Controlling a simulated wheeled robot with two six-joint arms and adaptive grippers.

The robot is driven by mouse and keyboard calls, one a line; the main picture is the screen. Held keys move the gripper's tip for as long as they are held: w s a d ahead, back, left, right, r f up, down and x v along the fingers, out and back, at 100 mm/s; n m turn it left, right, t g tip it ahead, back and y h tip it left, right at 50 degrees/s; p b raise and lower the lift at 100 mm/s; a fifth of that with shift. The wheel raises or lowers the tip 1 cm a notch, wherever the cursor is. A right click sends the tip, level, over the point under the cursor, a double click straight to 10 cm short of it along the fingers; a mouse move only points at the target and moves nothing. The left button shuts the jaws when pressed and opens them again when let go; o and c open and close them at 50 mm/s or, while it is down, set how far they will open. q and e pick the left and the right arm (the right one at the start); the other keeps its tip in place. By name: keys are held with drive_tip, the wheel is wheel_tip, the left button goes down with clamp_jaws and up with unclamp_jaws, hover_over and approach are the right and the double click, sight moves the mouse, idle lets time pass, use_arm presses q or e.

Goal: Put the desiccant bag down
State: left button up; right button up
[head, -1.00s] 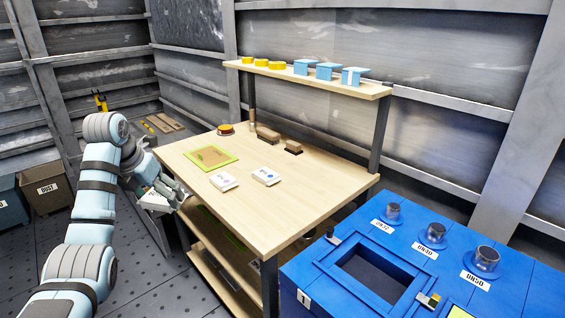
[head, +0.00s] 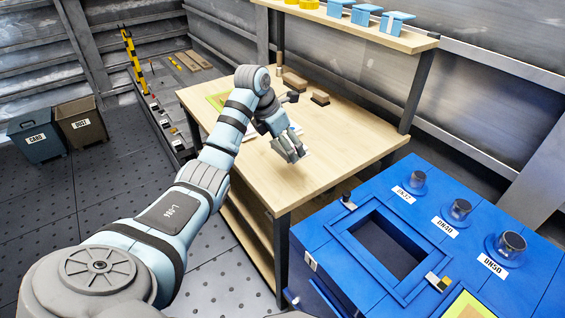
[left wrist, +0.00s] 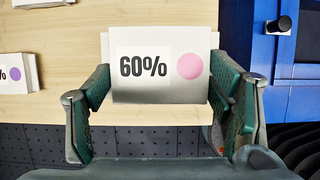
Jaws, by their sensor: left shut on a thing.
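My left gripper (left wrist: 165,100) is shut on a white desiccant bag (left wrist: 138,92) marked 60% with a pink dot, its printed face toward the left wrist camera. In the head view, my left gripper (head: 292,150) is over the front part of the wooden workbench (head: 350,135), and the bag is mostly hidden by the fingers. A white edge shows behind the bag in the left wrist view; I cannot tell whether it is another bag. A second white bag with a purple dot (left wrist: 17,73) lies on the bench to the left. My right gripper is out of view.
A green-edged mat (head: 214,102) lies at the bench's far left, partly behind my arm. Brown blocks (head: 320,98) sit at the back, below a shelf with blue pieces (head: 366,14). A blue cabinet (head: 470,265) stands right of the bench. The bench's right part is clear.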

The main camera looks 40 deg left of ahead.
sight(289, 175)
use_arm(q)
wheel_tip(289, 175, down, 8)
drive_tip(key=shift+f+b, duration=0.15)
drive_tip(key=shift+b, duration=0.45)
drive_tip(key=shift+w+f, duration=0.1)
drive_tip(key=shift+f, duration=0.25)
drive_tip(key=shift+f, duration=0.1)
drive_tip(key=o, duration=1.3)
drive_tip(key=shift+r, duration=0.5)
drive_tip(key=p+v, duration=0.2)
drive_tip(key=v, duration=0.9)
drive_tip(key=shift+s+a+r, duration=0.1)
drive_tip(key=shift+s+r, duration=0.05)
drive_tip(key=shift+s, duration=0.15)
